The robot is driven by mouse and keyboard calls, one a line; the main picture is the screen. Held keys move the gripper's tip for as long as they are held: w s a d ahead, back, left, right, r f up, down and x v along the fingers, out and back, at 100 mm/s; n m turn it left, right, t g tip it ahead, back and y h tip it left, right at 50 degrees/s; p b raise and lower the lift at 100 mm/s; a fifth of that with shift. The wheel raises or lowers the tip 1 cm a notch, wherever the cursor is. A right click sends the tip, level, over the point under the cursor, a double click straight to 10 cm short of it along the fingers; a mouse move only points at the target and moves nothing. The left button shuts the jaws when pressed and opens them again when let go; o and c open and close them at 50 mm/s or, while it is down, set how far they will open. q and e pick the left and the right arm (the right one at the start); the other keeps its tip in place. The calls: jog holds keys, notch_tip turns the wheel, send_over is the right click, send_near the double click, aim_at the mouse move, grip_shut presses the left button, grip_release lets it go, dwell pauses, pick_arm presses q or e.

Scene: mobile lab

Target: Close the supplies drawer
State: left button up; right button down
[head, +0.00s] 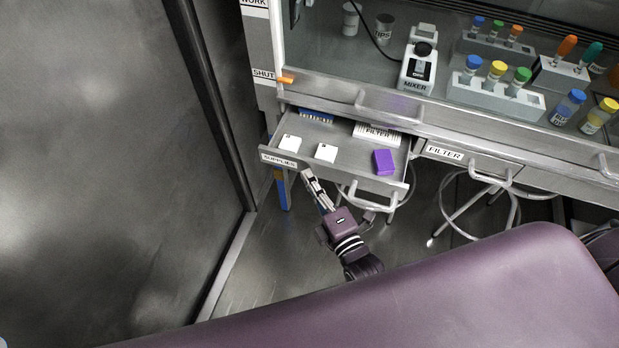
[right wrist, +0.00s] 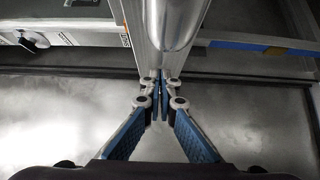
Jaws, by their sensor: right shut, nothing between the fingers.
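The supplies drawer (head: 342,150) stands pulled out under the bench, with its "SUPPLIES" label (head: 279,160) at the left of its front. Its handle (head: 372,203) shows at the right of the front. My right gripper (head: 307,174) is shut and empty, with its tips at the lower edge of the drawer front, right of the label. In the right wrist view its fingertips (right wrist: 161,82) meet close to a rounded metal part; I cannot tell whether they touch it. My left gripper is out of view.
The drawer holds white boxes (head: 326,153), a purple box (head: 385,162) and a filter pack (head: 377,133). A closed filter drawer (head: 470,160) is to the right. Stools (head: 480,207) stand below. The bench top holds a mixer (head: 418,68) and vial racks (head: 495,97). Floor to the left is clear.

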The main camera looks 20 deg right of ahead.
aim_at(323, 145)
jog(key=w+d, duration=0.2)
jog(key=w, duration=0.1)
jog(key=w+d+b, duration=0.1)
jog(key=w+d, duration=0.1)
jog(key=w, duration=0.1)
jog(key=w+d, duration=0.2)
jog(key=w, duration=0.1)
jog(key=shift+w+d+b, duration=0.25)
jog(key=shift+w+b, duration=0.05)
jog(key=w+d, duration=0.1)
jog(key=w, duration=0.1)
jog(key=w+d, duration=0.1)
jog(key=w, duration=0.1)
jog(key=shift+d+f+b, duration=0.1)
jog(key=shift+d+b, duration=0.2)
jog(key=shift+d, duration=0.05)
jog(key=shift+w+d, duration=0.15)
jog(key=shift+d, duration=0.1)
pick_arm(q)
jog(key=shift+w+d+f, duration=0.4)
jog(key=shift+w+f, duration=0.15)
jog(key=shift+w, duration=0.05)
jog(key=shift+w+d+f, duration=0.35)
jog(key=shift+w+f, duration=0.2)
pick_arm(e)
jog(key=shift+r, duration=0.25)
